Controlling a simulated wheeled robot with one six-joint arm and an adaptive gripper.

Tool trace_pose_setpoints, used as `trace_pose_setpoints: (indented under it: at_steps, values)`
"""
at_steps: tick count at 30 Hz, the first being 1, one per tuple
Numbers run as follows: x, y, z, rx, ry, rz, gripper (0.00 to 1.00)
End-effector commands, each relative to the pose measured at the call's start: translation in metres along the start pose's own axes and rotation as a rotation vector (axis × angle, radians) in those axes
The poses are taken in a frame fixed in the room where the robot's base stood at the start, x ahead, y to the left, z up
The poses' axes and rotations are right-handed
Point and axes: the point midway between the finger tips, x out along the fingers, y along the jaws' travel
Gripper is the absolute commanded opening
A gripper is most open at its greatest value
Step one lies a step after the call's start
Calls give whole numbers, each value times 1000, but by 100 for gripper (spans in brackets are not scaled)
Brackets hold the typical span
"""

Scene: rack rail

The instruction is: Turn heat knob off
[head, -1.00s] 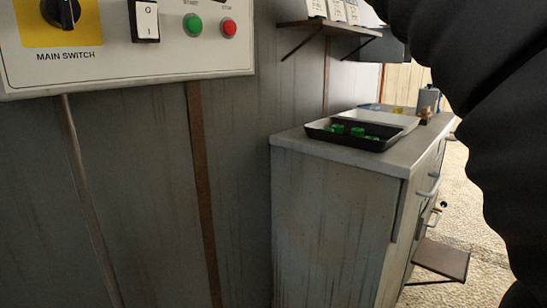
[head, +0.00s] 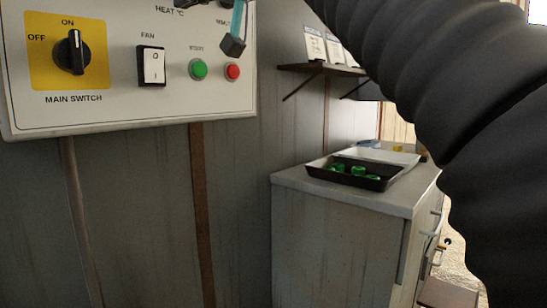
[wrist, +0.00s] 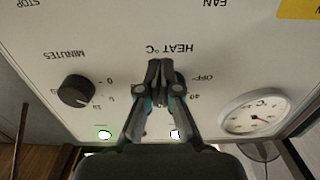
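The control panel (head: 120,112) hangs on the wall at the left of the head view. Its HEAT °C label (head: 170,10) shows at the top edge. In the wrist view, upside down, the HEAT label (wrist: 170,50) lies just beyond my fingertips, with OFF and 40 marks to their right. My gripper (wrist: 166,72) has its fingers close together over the heat knob's place. They hide the knob, so its setting and any contact are unclear. In the head view, a blue-and-black part of my gripper (head: 234,38) shows in front of the panel.
The MINUTES knob (wrist: 75,90) is left of my gripper and a round gauge (wrist: 255,115) is to its right. The panel also bears the main switch (head: 74,53), fan switch (head: 152,66), green button (head: 198,69) and red button (head: 233,71). A cabinet (head: 335,240) bears a black tray (head: 375,184).

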Motion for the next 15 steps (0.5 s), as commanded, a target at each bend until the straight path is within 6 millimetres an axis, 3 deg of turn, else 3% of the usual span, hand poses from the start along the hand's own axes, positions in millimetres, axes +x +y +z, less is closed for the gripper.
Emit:
trace_pose_setpoints:
  at_steps: [15]
  values:
    - [-4,0,0,-2,12,1,0]
